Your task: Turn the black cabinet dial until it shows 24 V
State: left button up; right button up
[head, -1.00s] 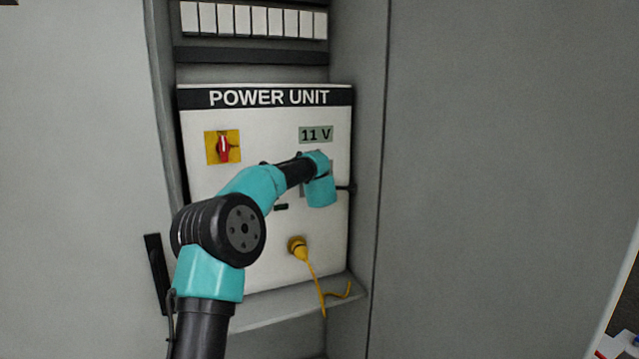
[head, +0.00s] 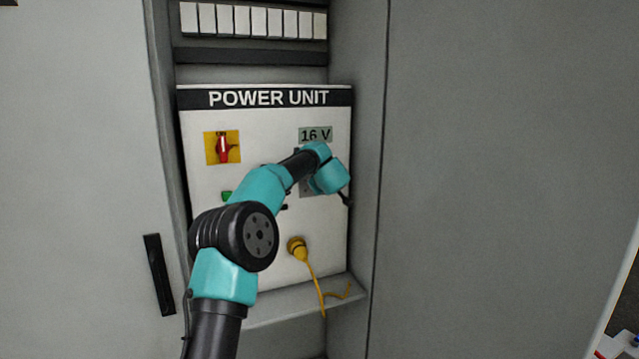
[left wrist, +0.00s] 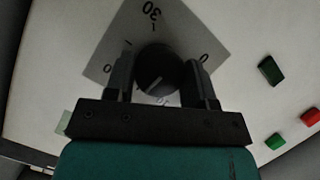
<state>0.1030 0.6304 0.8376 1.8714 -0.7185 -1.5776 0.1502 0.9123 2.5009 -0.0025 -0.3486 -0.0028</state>
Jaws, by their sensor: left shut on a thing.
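The black dial (left wrist: 158,72) sits on a grey scale plate (left wrist: 120,38) in the left wrist view, with "30" and "0" marks showing around it. My left gripper (left wrist: 158,75) is shut on the dial, one finger on each side of it. In the head view my left arm's wrist hides the dial and most of its plate. The display (head: 315,135) above reads 16 V. My right gripper is in neither view.
The power unit panel (head: 225,265) also carries a red switch on a yellow plate (head: 222,148), a yellow plug with its cable (head: 298,247), and green (left wrist: 275,141) and red (left wrist: 311,116) buttons. Cabinet walls stand close on both sides.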

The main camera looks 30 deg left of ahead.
pick_arm(q)
jog(key=shift+w+m+g+y, duration=0.1)
jog(key=shift+m+g+y, duration=0.7)
jog(key=shift+m, duration=0.85)
jog(key=shift+m+g+y, duration=0.8)
jog(key=shift+m, duration=0.9)
jog(key=shift+w+m+g+y, duration=0.1)
jog(key=shift+m+g+y, duration=0.7)
jog(key=shift+m, duration=0.85)
jog(key=o, duration=0.9)
jog(key=shift+d, duration=0.1)
jog(key=v, duration=0.7)
jog(key=shift+s+d, duration=0.15)
jog(key=shift+d, duration=0.1)
